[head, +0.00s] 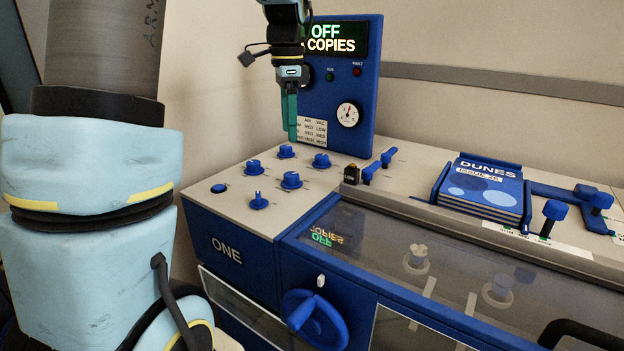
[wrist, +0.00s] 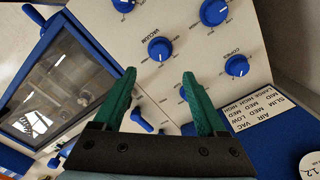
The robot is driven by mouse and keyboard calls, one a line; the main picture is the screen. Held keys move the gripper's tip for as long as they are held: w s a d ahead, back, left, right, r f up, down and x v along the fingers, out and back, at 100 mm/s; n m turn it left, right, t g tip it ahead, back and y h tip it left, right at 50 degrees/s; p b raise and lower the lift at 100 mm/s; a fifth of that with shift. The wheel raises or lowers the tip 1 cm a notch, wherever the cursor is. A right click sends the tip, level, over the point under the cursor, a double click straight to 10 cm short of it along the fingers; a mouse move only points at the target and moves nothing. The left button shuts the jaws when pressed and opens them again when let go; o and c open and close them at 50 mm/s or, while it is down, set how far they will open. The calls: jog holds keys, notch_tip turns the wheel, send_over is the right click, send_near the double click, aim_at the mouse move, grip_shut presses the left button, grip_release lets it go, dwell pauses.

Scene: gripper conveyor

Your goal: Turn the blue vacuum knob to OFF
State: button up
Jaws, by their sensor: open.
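My gripper (head: 291,138) hangs pointing down above the back of the deck, in front of the blue display panel. In the wrist view the green fingers of my gripper (wrist: 159,72) are apart, with nothing between them. They do not touch the knob.
The COPIES knob (wrist: 237,65) and other knobs stand close around. A display panel (head: 362,90) reading OFF COPIES rises behind my gripper. Blue levers (head: 378,166) and a stack of DUNES booklets (head: 482,188) are to the right.

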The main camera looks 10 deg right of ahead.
aim_at(291, 174)
notch_tip(291, 174, down, 11)
jog(key=shift+r+p, duration=0.15)
jog(key=shift+p, duration=0.55)
grip_shut()
dwell(0.3)
